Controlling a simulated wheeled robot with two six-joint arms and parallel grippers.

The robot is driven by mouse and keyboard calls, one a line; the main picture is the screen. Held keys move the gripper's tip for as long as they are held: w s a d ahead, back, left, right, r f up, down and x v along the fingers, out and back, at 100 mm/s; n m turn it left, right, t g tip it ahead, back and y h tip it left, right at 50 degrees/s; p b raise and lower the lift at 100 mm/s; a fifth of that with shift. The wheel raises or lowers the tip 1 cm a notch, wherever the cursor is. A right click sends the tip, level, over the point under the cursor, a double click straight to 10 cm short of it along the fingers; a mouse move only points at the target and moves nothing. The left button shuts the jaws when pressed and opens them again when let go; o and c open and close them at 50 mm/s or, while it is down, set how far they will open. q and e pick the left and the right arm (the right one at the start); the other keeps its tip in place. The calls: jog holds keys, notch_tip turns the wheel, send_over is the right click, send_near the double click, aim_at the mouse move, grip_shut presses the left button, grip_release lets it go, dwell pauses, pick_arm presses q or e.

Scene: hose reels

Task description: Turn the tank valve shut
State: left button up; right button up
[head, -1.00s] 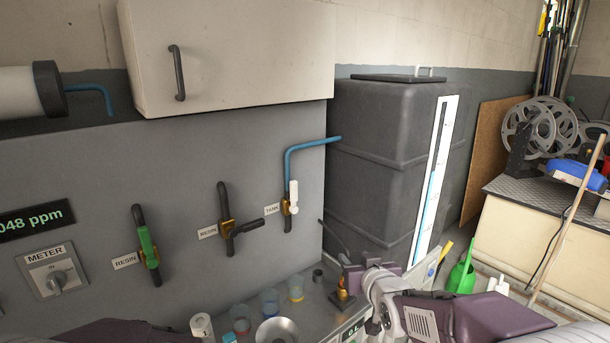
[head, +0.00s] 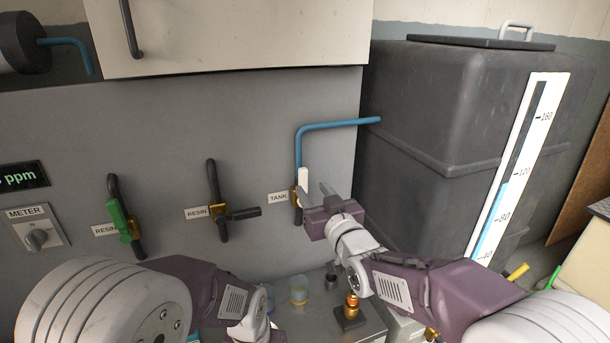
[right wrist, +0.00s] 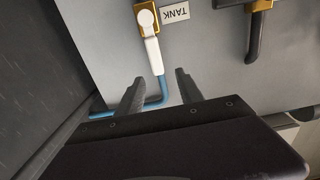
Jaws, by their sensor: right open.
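The tank valve has a white lever (head: 303,180) on a brass body, beside the TANK label (head: 278,197) on the grey panel. The lever points up, in line with the blue pipe (head: 299,150). In the right wrist view the white lever (right wrist: 152,52) runs from the brass body (right wrist: 147,18) along the pipe. My right gripper (head: 319,190) is open and empty, just right of the valve in the head view. In the right wrist view its fingertips (right wrist: 158,82) are spread on either side of the lever's line, short of its end. My left gripper is out of view.
A resin valve with a green lever (head: 119,216) and another with a black lever (head: 243,213) are to the left. The cabinet (head: 230,35) overhangs the panel. The dark tank (head: 430,105) stands right. A brass-topped item (head: 351,308) and cup (head: 299,288) stand below.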

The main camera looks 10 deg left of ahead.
aim_at(304, 176)
jog(key=x, duration=0.1)
jog(key=p+x, duration=0.1)
jog(key=x, duration=0.2)
jog(key=shift+w+d, duration=0.3)
jog(key=shift+d, duration=0.05)
jog(key=p+x, duration=0.1)
jog(key=x, duration=0.3)
jog(key=shift+a+p, duration=0.35)
jog(key=shift+a, duration=0.05)
jog(key=shift+w+f, duration=0.1)
jog(key=shift+w, duration=0.25)
jog(key=shift+a, duration=0.1)
grip_shut()
